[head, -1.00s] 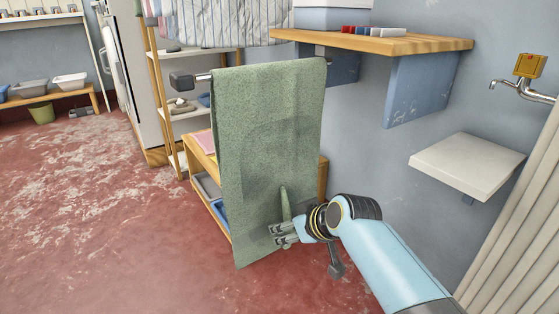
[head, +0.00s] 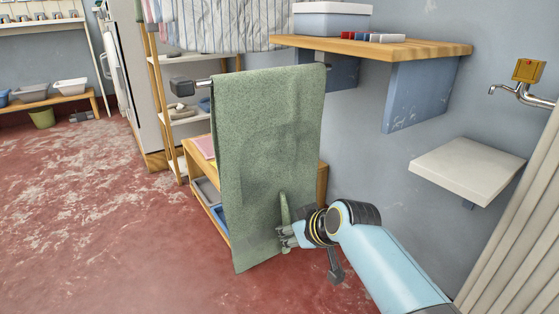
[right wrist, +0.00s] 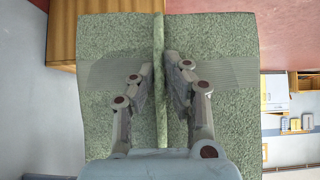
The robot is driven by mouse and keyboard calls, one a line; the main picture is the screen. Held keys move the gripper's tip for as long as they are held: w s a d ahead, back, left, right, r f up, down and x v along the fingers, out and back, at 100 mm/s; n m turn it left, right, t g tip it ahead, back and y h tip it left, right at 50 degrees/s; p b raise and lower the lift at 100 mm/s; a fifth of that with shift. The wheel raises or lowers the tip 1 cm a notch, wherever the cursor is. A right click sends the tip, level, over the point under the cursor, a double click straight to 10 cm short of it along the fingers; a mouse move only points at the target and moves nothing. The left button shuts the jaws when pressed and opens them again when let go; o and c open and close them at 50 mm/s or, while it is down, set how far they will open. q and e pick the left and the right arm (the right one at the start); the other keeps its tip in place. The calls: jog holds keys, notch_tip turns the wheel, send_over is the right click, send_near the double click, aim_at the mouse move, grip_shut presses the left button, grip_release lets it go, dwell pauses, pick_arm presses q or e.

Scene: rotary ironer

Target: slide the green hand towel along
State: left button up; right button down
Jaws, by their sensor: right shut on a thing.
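The green hand towel (head: 265,150) hangs over a wall rail that ends in a dark knob (head: 181,86). It hangs down in front of a low wooden shelf. My right gripper (head: 284,231) is at the towel's lower part, with a fold of cloth standing up between its fingers. In the right wrist view, the towel (right wrist: 100,130) fills the middle, and both fingers of the gripper (right wrist: 157,80) press on its upright fold from either side. My left gripper is not in view.
A wooden wall shelf (head: 440,49) with a lidded box (head: 332,22) is above right of the towel. A pale ledge (head: 470,170) and a tap (head: 520,94) are on the right. The low wooden shelf (head: 325,180) stands behind the towel.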

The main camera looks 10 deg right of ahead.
jog(key=shift+s+a+p, duration=0.25)
jog(key=shift+a, duration=0.35)
jog(key=shift+s+a+p, duration=0.2)
jog(key=shift+a+p, duration=0.05)
jog(key=shift+a, duration=0.35)
jog(key=c, duration=1.3)
grip_release()
